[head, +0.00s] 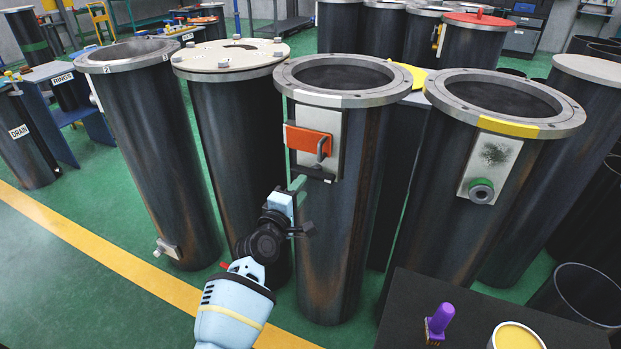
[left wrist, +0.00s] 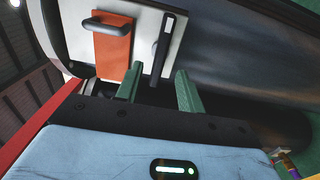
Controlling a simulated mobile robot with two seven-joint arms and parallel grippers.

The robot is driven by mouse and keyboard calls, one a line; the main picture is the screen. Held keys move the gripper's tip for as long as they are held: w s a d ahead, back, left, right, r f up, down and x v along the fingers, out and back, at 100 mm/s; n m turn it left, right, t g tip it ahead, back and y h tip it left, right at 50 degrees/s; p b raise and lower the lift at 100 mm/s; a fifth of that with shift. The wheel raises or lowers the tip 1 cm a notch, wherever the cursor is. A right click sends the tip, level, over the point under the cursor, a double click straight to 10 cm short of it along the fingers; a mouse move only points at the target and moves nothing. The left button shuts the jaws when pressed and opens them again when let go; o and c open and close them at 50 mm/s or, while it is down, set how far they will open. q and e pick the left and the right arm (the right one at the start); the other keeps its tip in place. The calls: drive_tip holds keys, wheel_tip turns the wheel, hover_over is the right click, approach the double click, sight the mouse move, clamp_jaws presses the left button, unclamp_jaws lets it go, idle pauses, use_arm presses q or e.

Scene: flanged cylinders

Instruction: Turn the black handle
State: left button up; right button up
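A dark cylinder (head: 335,240) with a grey flange carries a pale plate (head: 334,120) near its top. My left gripper (head: 296,190) is just below the plate in the head view. Its green fingers (left wrist: 159,70) are open and apart, with the black bar ahead between them. Contact cannot be told. My right gripper is out of view.
Flanged cylinders stand close on both sides, one with a pale lid (head: 232,57) and one with a yellow-marked rim (head: 508,127). A dark tabletop (head: 400,310) at the lower right holds a purple-handled brush (head: 440,320) and a yellow-topped container (head: 515,337). Green floor is clear at lower left.

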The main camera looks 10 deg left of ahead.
sight(310, 177)
use_arm(q)
drive_tip(key=w, duration=0.2)
drive_tip(key=w+d+b, duration=0.1)
drive_tip(key=w, duration=0.2)
drive_tip(key=shift+w+f, duration=0.15)
drive_tip(key=shift+w+d, duration=0.1)
drive_tip(key=shift+w, duration=0.3)
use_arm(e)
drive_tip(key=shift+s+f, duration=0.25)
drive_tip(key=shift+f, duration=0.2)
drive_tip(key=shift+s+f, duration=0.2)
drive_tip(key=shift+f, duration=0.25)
use_arm(q)
drive_tip(key=shift+c, duration=0.2)
drive_tip(key=c, duration=0.7)
drive_tip(key=shift+o, duration=0.2)
